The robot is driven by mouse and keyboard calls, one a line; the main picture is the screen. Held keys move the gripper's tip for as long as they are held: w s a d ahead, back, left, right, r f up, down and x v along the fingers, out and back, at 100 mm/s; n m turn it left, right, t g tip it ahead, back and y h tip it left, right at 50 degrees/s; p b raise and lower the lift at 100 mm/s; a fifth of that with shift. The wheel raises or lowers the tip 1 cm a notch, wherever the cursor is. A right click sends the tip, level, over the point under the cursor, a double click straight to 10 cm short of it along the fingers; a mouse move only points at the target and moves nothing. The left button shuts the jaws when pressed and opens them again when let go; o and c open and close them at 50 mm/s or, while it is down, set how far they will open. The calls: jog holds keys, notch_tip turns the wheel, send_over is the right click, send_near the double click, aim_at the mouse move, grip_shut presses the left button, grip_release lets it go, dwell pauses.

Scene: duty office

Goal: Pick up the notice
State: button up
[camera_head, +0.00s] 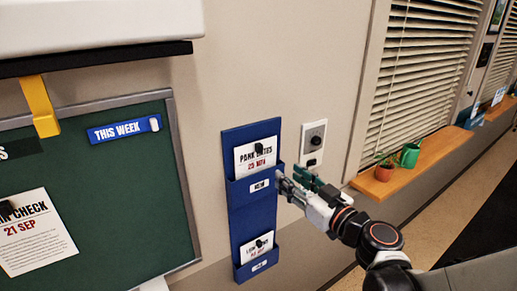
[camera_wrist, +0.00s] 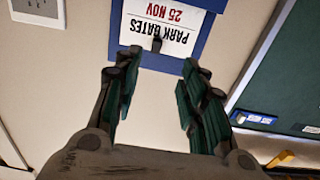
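A white notice reading "PARK GATES 25 NOV" (camera_head: 255,158) stands in the upper pocket of a blue wall rack (camera_head: 239,211). A dark clip or knob is on the notice, and its lower part is hidden by the pocket. A second notice (camera_head: 257,248) stands in the lower pocket, its text partly unreadable. My gripper (camera_head: 287,181) is just right of the upper pocket in the head view. In the wrist view my gripper (camera_wrist: 160,65) is open and empty, with the PARK GATES notice (camera_wrist: 178,22) upside down beyond the fingertips. Contact is not visible.
A green board (camera_head: 110,190) at the left carries a "THIS WEEK" label (camera_head: 124,130) and a notice dated 21 SEP (camera_head: 35,236). A wall switch plate (camera_head: 313,140) is right of the rack. A sill (camera_head: 400,180) holds a potted plant and a green can.

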send_near(263, 155)
notch_tip(263, 155, up, 2)
jog(key=s+a, duration=0.1)
jog(key=a, duration=0.2)
jog(key=shift+w+d+r+x, duration=0.1)
jog(key=shift+x, duration=0.85)
jog(key=shift+w+d+r+x, duration=0.1)
jog(key=shift+d+x, duration=0.05)
jog(key=shift+x, duration=0.85)
jog(key=shift+w+d+r+x, duration=0.1)
jog(key=shift+x, duration=0.85)
jog(key=shift+s, duration=0.1)
grip_shut()
